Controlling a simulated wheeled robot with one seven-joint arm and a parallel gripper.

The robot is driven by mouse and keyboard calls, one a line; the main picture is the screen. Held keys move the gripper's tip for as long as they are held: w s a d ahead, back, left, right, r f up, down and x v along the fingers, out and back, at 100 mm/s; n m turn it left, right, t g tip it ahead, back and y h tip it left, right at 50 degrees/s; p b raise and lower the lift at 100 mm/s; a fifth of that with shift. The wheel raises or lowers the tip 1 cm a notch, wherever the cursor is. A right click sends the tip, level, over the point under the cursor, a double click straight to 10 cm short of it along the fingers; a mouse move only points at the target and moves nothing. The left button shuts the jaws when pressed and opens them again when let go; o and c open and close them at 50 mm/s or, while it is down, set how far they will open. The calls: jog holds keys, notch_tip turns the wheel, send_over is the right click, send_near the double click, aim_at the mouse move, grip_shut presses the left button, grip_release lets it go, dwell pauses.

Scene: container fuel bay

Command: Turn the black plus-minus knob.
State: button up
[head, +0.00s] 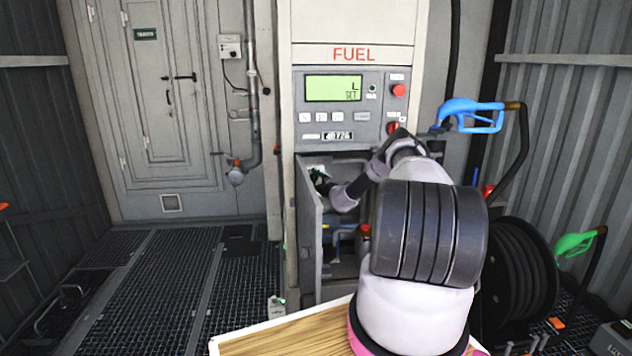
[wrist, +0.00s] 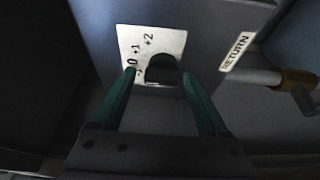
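The black knob (wrist: 161,68) shows in the wrist view on a white scale plate (wrist: 172,38) with the marks 0, +1 and +2; part of the scale is hidden by a finger. My gripper (wrist: 158,76) has its two green fingers apart, one on each side of the knob. A small gap seems to show on both sides, and I cannot tell whether either finger touches it. In the head view my gripper (head: 321,182) reaches into the open cabinet below the fuel panel, and the knob is hidden there.
The cabinet door (head: 309,235) stands open at the left of my arm. A RETURN label (wrist: 237,52) and a pipe with a brass fitting (wrist: 295,80) are right of the knob. The fuel panel (head: 350,105) is above. A blue nozzle (head: 467,115) hangs at the right.

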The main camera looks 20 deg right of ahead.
grip_shut()
jog(key=shift+r+n, duration=0.1)
jog(key=shift+n, duration=0.3)
jog(key=n, duration=0.1)
jog(key=n+g, duration=0.1)
jog(key=n, duration=0.1)
jog(key=n+g, duration=0.1)
jog(key=shift+w+a+r+n+h, duration=0.15)
jog(key=shift+a+r+n+h, duration=0.05)
jog(key=shift+r+n+h, duration=0.1)
jog(key=n+g+h, duration=0.1)
jog(key=n+h, duration=0.1)
jog(key=n, duration=0.2)
jog(key=shift+g, duration=0.4)
jog(key=shift+r, duration=0.1)
jog(key=shift+o, duration=1.2)
grip_release()
